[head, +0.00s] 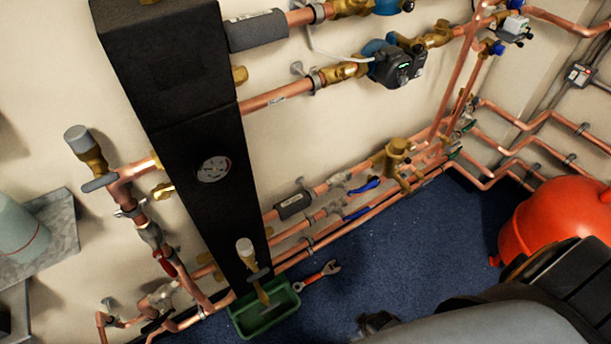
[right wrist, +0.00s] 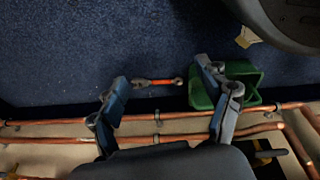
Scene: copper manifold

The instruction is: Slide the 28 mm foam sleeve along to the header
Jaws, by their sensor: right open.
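The header (head: 185,110) is a tall black block with a round gauge on the wall at left in the head view. A dark grey foam sleeve (head: 257,31) sits on the top copper pipe, its left end close against the header. A shorter dark sleeve (head: 293,204) with a pale label is on a lower pipe, with a short bare stretch between it and the header. I cannot read which is 28 mm. My right gripper (right wrist: 162,75) is open and empty in the right wrist view, fingers spread above floor and low pipes. My left gripper is not in view.
A red-handled wrench (head: 319,274) lies on the blue floor beside a green tray (head: 265,317). A red vessel (head: 555,222) stands at right. A pump (head: 395,66) and brass valves crowd the upper pipes. Blue-handled valves (head: 363,187) sit on the lower pipes.

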